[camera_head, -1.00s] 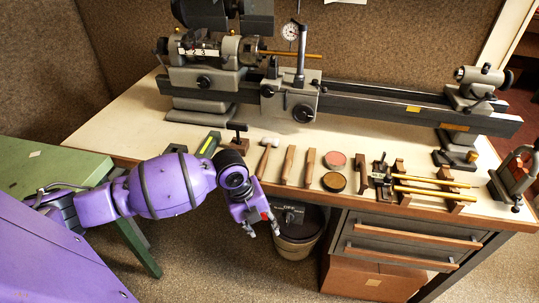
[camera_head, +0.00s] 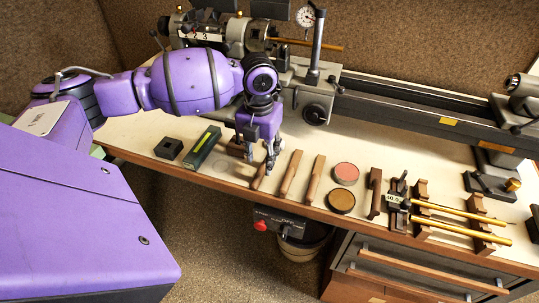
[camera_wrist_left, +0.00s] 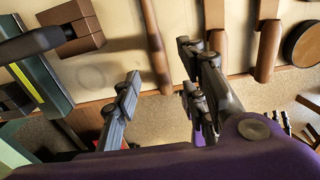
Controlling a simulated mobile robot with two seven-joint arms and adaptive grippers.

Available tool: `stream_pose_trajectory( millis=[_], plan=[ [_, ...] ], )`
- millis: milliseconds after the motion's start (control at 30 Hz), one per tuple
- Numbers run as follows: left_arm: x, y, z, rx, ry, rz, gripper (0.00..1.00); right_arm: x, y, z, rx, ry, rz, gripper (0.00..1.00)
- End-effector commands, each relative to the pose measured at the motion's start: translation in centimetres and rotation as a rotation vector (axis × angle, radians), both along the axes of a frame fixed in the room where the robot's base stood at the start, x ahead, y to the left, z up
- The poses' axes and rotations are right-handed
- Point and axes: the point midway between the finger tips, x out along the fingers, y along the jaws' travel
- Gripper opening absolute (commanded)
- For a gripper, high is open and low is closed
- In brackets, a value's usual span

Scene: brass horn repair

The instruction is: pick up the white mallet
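The white mallet lies on the bench top. Its wooden handle (camera_head: 260,179) shows below my left gripper in the head view, pointing toward the front edge; its head is hidden behind the gripper there. In the left wrist view the handle (camera_wrist_left: 155,48) runs down from the top edge, and the head is out of frame. My left gripper (camera_head: 260,163) is open and empty above the mallet, fingers pointing down. In the left wrist view the open fingers (camera_wrist_left: 160,104) are spread, with the handle's line between them and the handle apart from both. My right gripper is not in view.
Two more wooden-handled tools (camera_head: 291,176) lie just right of the mallet, then a red round tin (camera_head: 346,173) and a dark one (camera_head: 341,202). A green level-like bar (camera_head: 203,148) lies to the left. The lathe bed (camera_head: 410,110) stands behind. Brass rods (camera_head: 455,230) rest on supports.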

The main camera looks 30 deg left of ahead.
Motion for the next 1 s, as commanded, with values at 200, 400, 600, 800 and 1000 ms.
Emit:
stream_pose_trajectory(
  millis=[200,400,600,800,1000],
  plan=[
    [0.0,0.1,-2.9,-0.002,0.001,0.002,0.39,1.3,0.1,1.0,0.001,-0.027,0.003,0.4],
    [0.1,0.1,-4.7,0.0,-0.002,0.0,0.39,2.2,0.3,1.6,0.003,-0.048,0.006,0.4],
    [0.1,0.1,-4.7,0.0,-0.002,0.0,0.33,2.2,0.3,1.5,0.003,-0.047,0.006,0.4],
    [0.1,0.1,-4.6,0.0,-0.002,0.001,0.07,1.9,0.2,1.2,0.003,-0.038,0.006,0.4],
    [0.1,0.1,-4.6,0.0,-0.004,0.001,0.0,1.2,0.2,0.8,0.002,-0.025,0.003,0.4]
  ],
)
